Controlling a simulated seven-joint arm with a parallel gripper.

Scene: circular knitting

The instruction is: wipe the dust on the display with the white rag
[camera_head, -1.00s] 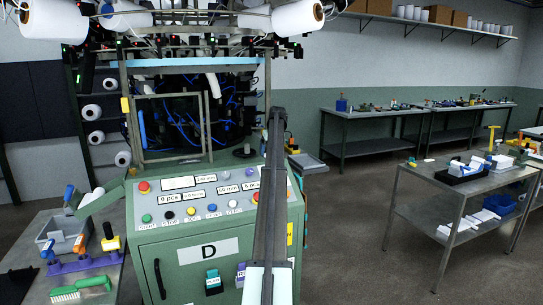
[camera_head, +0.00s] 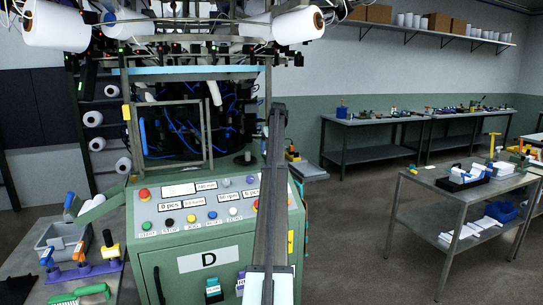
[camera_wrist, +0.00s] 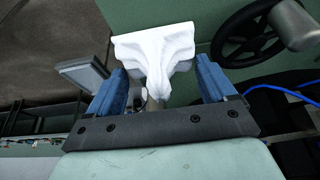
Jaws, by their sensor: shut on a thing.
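The white rag (camera_wrist: 155,48) hangs bunched between the blue fingers of my gripper (camera_wrist: 160,68) in the wrist view. My gripper is shut on it, and its wider folds spread out beyond the fingertips. In the head view, my arm link hides the gripper and the rag. A pale, blank display (camera_head: 178,189) sits on the top left of the green machine's sloped control panel (camera_head: 155,213). Smaller displays show readings beside and below it. Dust is too small to tell in these views. My arm link covers part of the panel's right side.
Coloured buttons line the panel, with a red knob (camera_head: 145,194) at its left. A metal frame (camera_head: 208,133) stands behind it. A side table (camera_head: 35,235) with tools is at the left. The wrist view shows a dark handwheel (camera_wrist: 247,35).

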